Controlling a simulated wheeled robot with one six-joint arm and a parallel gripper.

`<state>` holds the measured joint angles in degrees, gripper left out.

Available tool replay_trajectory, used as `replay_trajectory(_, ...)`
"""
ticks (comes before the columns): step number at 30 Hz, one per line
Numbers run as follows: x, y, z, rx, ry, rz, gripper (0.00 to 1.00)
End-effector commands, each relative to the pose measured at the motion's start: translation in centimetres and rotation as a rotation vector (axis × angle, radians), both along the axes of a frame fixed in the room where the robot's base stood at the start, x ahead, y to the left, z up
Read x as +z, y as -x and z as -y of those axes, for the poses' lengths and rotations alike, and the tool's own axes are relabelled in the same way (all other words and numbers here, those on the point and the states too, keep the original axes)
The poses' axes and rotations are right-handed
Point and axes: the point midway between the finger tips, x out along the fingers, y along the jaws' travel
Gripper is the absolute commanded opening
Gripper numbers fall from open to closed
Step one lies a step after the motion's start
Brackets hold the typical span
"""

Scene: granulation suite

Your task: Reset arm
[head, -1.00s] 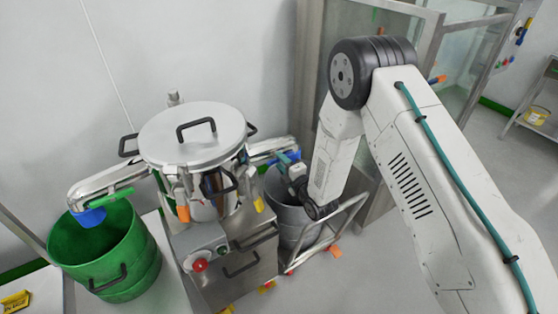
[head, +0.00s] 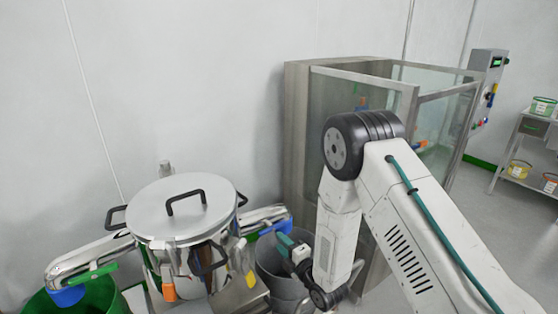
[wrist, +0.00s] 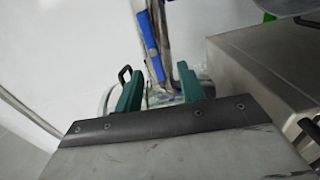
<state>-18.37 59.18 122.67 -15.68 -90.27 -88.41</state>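My arm (head: 385,215) is white with black joints and a teal cable, folded in front of the glass cabinet in the head view. My gripper (head: 292,246) has teal fingers and hangs low beside the grey bin (head: 268,270), near the blue end of the machine's right outlet tube (head: 262,217). In the wrist view my gripper (wrist: 160,84) shows two teal fingers spread apart, with nothing held between them. A blue part (wrist: 152,50) of the outlet lies beyond the fingers.
A steel lidded vessel (head: 182,207) with a left outlet tube (head: 88,258) stands left, above a green bin (head: 95,300). A framed glass cabinet (head: 298,130) stands behind my arm. A shelf with tubs (head: 520,168) stands far right, beyond open floor.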

Motion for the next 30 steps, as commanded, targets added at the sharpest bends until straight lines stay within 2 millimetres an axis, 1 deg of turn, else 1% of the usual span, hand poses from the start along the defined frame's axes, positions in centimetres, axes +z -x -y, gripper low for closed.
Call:
replay_trajectory(2,-2.0,0.1,0.1,-0.009,-0.009,-0.121,0.39)
replay_trajectory(3,-3.5,0.4,0.4,-0.021,-0.011,-0.211,0.39)
replay_trajectory(5,-6.2,1.4,1.1,-0.053,-0.007,-0.373,0.39)
replay_trajectory(6,-7.7,2.1,1.6,-0.083,-0.006,-0.485,0.39)
replay_trajectory(8,-8.7,2.9,2.5,-0.143,-0.010,-0.638,0.39)
replay_trajectory(9,-8.9,3.4,3.3,-0.189,-0.013,-0.732,0.39)
replay_trajectory(11,-8.7,4.1,4.6,-0.268,-0.023,-0.862,0.39)
replay_trajectory(14,-6.9,5.6,7.0,-0.421,-0.052,-1.054,0.39)
replay_trajectory(17,-4.0,7.4,9.6,-0.594,-0.092,-1.218,0.39)
replay_trajectory(18,-2.6,8.3,10.6,-0.662,-0.109,-1.274,0.39)
replay_trajectory(20,-0.5,9.6,12.0,-0.761,-0.139,-1.346,0.39)
replay_trajectory(21,1.0,10.6,12.9,-0.827,-0.159,-1.390,0.39)
replay_trajectory(23,3.3,12.1,14.2,-0.922,-0.190,-1.446,0.39)
replay_trajectory(24,4.9,13.2,15.0,-0.983,-0.211,-1.479,0.39)
replay_trajectory(26,7.3,14.9,16.1,-1.073,-0.245,-1.525,0.39)
replay_trajectory(27,8.8,16.1,16.9,-1.132,-0.269,-1.551,0.39)
replay_trajectory(29,11.1,17.8,17.8,-1.212,-0.302,-1.585,0.39)
replay_trajectory(30,12.6,19.1,18.4,-1.264,-0.326,-1.606,0.39)
